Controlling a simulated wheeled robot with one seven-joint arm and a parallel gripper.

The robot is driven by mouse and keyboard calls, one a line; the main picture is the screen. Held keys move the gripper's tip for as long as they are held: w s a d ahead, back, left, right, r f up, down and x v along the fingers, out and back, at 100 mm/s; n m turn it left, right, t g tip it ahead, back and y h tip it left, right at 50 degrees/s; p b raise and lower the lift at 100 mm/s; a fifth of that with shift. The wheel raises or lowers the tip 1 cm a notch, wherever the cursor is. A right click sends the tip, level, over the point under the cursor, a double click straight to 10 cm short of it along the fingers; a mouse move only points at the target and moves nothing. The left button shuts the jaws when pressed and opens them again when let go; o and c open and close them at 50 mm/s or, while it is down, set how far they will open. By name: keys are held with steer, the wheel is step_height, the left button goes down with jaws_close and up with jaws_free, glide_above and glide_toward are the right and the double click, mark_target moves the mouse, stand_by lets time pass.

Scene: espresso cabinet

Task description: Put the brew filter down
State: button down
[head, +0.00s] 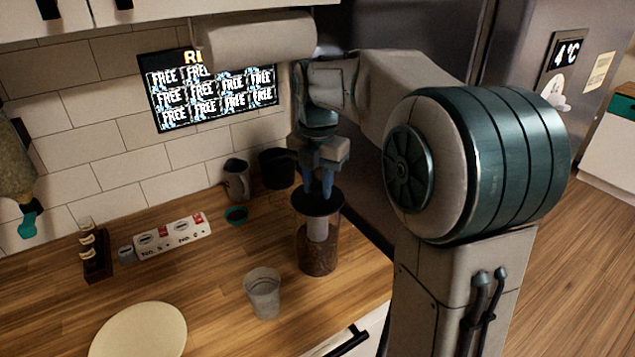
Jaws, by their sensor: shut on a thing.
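My gripper (318,190) points down at the mouth of a tall clear jar (305,252) on the wooden counter. Its blue fingers are shut on the top of the brew filter. The filter looks to be the pale cylinder (318,229) seen through the jar's wall, under a dark round top (318,203). The filter hangs upright inside the jar, over dark brown contents (318,262). The fingertips and the exact grip are hard to make out.
A clear cup (263,293) stands front left of the jar. A pale round plate (140,332) lies front left. A switch panel (172,238) is by the wall.

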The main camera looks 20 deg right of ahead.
steer(key=shift+f+b, duration=0.3)
steer(key=shift+f, duration=0.3)
steer(key=c, duration=1.1)
jaws_free()
steer(key=shift+r, duration=0.1)
step_height(320, 180, up, 13)
steer(key=p, duration=0.1)
steer(key=s+f+m+t, duration=0.1)
steer(key=s+f+m, duration=0.8)
steer(key=m, duration=0.4)
steer(key=s+f+m+t, duration=0.2)
steer(key=s+f+m, duration=0.7)
steer(key=s+m, duration=0.3)
steer(key=m, duration=0.2)
steer(key=shift+s+m, duration=0.15)
steer(key=shift+m, duration=0.15)
